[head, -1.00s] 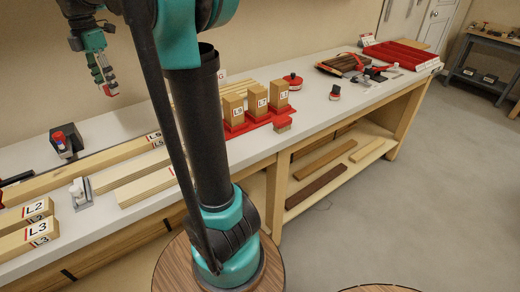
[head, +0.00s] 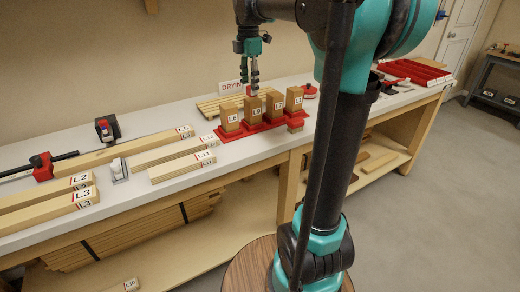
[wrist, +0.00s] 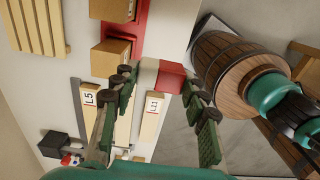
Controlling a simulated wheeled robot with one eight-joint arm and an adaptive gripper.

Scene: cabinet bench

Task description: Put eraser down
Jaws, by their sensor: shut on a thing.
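In the head view only a small reddish end shows below the fingers. The eraser appears held clear of the bench top.
Upright wooden blocks (head: 274,106) stand on a red rack (head: 235,135) close to my gripper. A slatted pallet (head: 208,106) lies left of it. Long labelled beams (head: 180,168) and a clamp (head: 42,167) fill the left bench. A red tray (head: 415,70) stands at the far right.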

